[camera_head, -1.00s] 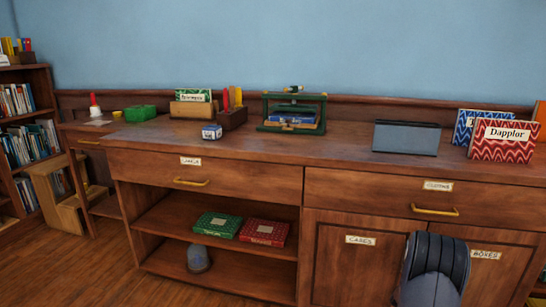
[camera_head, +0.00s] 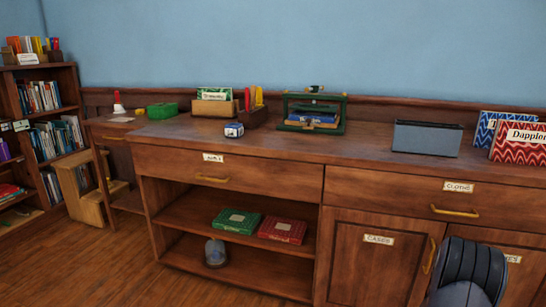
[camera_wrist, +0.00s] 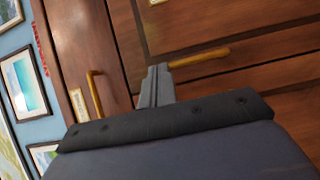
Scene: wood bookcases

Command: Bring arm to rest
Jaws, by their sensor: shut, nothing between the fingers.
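My gripper (camera_wrist: 158,84) shows in the wrist view with its two grey fingers together, shut and empty. Behind the fingertips is a wood cabinet front with a brass drawer handle (camera_wrist: 200,58). A second brass handle (camera_wrist: 95,93) is to the left of the fingers. I cannot tell whether the fingertips touch the cabinet; they appear apart from the handles. In the head view a dark rounded part of my arm (camera_head: 470,275) stands at the lower right in front of the cupboard doors. The fingers are hidden there.
A long wood cabinet (camera_head: 360,155) spans the view. A blue-grey box (camera_head: 427,138), a green-framed stand (camera_head: 311,113) and a small white box (camera_head: 234,130) are on top. Green (camera_head: 236,221) and red (camera_head: 283,229) boxes lie on a shelf. A bookcase (camera_head: 52,78) is at the left. Floor (camera_head: 110,262) is clear at lower left.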

